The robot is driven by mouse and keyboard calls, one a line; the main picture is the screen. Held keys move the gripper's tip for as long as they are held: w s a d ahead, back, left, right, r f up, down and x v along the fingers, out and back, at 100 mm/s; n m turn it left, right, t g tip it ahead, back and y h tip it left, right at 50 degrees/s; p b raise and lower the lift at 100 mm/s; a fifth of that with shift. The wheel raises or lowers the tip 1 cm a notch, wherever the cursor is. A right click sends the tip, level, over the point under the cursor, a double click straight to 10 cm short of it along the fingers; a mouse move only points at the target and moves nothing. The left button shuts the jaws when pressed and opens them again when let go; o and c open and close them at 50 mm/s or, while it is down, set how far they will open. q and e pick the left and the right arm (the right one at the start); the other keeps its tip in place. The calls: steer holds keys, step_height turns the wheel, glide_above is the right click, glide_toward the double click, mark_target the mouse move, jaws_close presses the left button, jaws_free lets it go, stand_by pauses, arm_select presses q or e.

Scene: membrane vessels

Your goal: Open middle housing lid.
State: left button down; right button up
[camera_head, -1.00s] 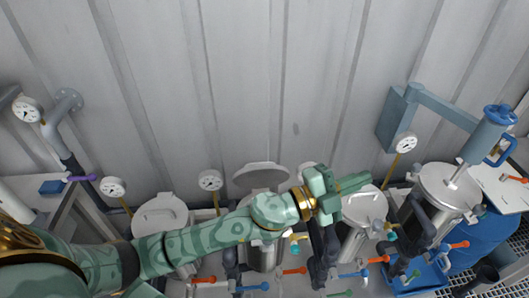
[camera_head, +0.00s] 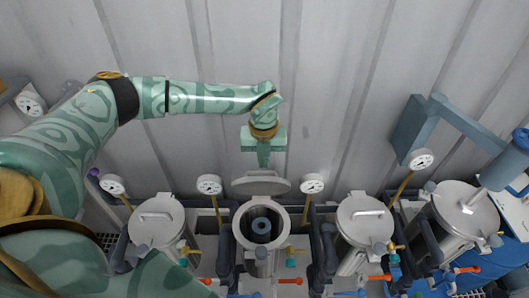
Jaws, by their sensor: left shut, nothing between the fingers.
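The middle housing (camera_head: 243,231) is a grey metal cylinder with its top open; a dark ring-shaped part (camera_head: 261,226) shows inside. Its round lid (camera_head: 261,184) stands raised at the back of the rim, tilted up toward the wall. My left gripper (camera_head: 263,163) is shut and empty, fingers pointing down, just above the lid's upper edge in the picture. I cannot tell whether the fingertips touch the lid. My right gripper is not in view.
The left housing (camera_head: 157,228) and the right housing (camera_head: 364,218) have their lids shut. Gauges (camera_head: 209,185) and (camera_head: 312,184) on stems flank the middle housing. The corrugated wall (camera_head: 330,80) is behind.

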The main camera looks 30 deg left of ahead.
mark_target(264, 172)
arm_select(q)
steer(key=shift+f, duration=2.75)
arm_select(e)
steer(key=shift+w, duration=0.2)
arm_select(q)
steer(key=shift+w, duration=0.1)
